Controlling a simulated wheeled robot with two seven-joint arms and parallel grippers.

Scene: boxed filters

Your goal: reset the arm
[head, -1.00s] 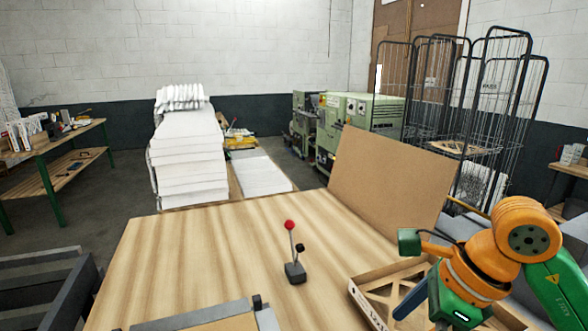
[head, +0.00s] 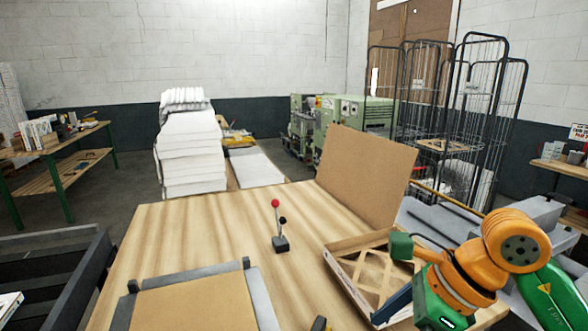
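My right arm, orange and green, comes in at the lower right of the head view. Its wrist end, my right gripper (head: 428,292), hangs over the right side of the wooden table (head: 200,225), beside a shallow open cardboard box (head: 345,280). A filter-like card lattice (head: 372,272) lies in the box, partly hidden by my arm. My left gripper is not seen.
A control lever with a red knob (head: 276,204) stands mid-table. A brown board (head: 365,175) leans upright at the back right. A grey-edged fixture with a cardboard panel (head: 195,303) is at the front. Wire cages (head: 440,110) stand behind. The table's left middle is clear.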

